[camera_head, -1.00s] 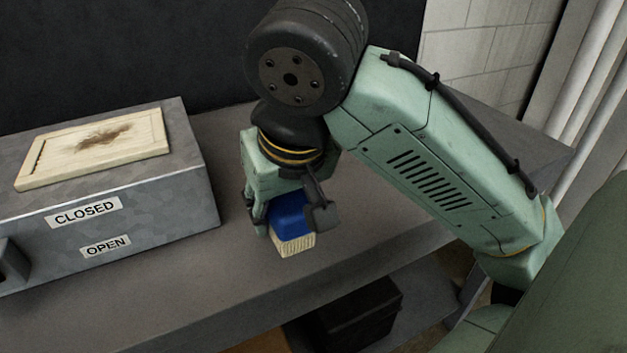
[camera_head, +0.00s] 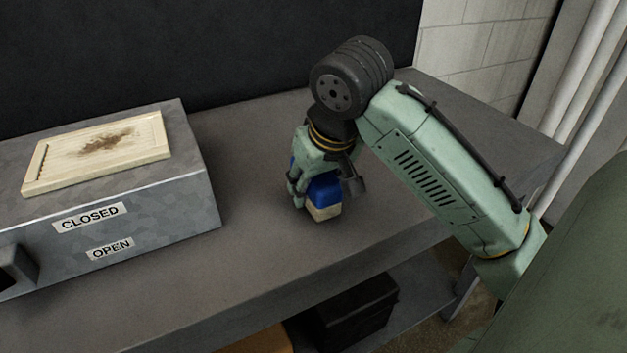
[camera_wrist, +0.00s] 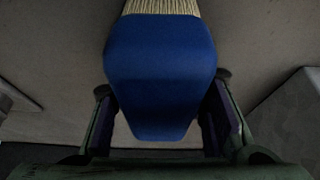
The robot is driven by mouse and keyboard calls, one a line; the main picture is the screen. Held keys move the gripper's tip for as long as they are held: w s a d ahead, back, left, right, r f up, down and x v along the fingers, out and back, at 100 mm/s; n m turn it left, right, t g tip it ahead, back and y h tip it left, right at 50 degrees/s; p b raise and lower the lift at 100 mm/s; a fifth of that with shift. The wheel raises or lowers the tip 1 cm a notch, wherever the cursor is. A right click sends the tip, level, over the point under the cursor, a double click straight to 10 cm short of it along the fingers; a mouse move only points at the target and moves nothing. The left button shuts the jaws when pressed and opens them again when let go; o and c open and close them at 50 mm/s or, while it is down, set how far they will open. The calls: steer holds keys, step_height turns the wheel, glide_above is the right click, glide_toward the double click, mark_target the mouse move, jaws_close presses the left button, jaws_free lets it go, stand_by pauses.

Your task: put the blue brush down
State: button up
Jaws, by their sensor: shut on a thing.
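The blue brush (camera_head: 322,192) has a blue body and pale bristles, which point down toward the grey bench top (camera_head: 262,245). My gripper (camera_head: 325,190) is shut on the brush, with one finger on each side of its blue body. In the wrist view the blue body (camera_wrist: 160,72) fills the middle between my fingers, and the bristles show at the top edge. The brush is at or just above the bench top; I cannot tell whether the bristles touch it.
A grey metal box (camera_head: 190,205) labelled CLOSED and OPEN stands at the left, with a stained cream panel (camera_head: 100,152) on top. A dark wall (camera_head: 200,45) rises behind the bench. A black box (camera_head: 355,315) sits below. The bench around the brush is clear.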

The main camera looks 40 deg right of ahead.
steer(key=shift+s+f+b, duration=0.1)
steer(key=shift+f+b, duration=0.3)
steer(key=shift+f, duration=0.2)
steer(key=o, duration=0.7)
steer(key=shift+a, duration=0.1)
steer(key=shift+c, duration=0.2)
steer(key=o, duration=0.4)
steer(key=shift+f, duration=0.15)
steer(key=shift+o, duration=0.2)
steer(key=shift+r+p, duration=0.3)
steer(key=shift+r, duration=0.15)
steer(key=v, duration=1.2)
steer(key=shift+r+b, duration=0.3)
steer(key=shift+r, duration=0.05)
